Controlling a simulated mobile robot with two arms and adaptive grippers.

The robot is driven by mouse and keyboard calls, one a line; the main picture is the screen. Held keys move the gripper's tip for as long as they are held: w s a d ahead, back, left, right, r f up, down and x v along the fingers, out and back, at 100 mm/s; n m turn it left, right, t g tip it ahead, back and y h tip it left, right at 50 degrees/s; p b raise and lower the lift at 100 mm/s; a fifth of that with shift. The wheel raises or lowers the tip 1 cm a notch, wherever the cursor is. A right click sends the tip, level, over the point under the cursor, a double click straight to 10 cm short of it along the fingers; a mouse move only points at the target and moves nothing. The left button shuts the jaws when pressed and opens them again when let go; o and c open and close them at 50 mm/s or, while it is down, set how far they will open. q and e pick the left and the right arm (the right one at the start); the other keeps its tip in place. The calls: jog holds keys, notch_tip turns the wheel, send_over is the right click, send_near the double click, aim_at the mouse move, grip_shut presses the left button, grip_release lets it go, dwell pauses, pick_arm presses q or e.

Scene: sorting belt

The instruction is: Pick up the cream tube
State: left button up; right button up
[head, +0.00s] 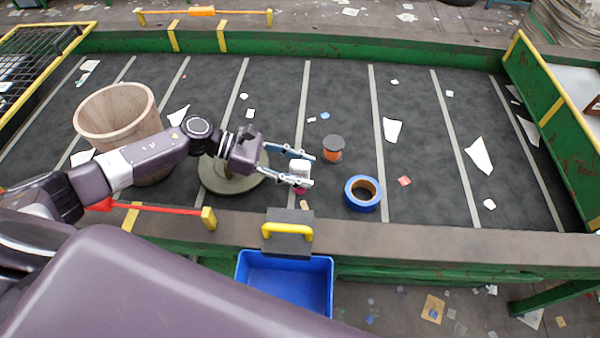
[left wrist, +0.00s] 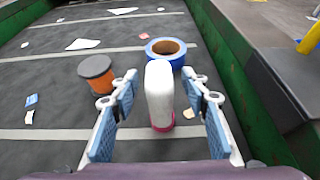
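The cream tube (head: 299,167) stands upright on the dark belt, white with a pink cap at its lower end. It also shows in the left wrist view (left wrist: 160,92). My left gripper (head: 308,170) is open, with one blue-padded finger on each side of the tube. In the left wrist view, gaps show between the tube and both fingers (left wrist: 161,86), so it does not look gripped. In the head view the fingers partly hide the tube. My right gripper is not in view.
A blue tape roll (head: 362,193) and an orange spool with dark ends (head: 333,150) stand close by. A round grey-green disc (head: 225,185) lies under my left arm, beside a large tan pot (head: 110,112). A blue bin (head: 260,270) hangs at the belt's front edge.

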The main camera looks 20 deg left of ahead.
pick_arm(q)
grip_shut()
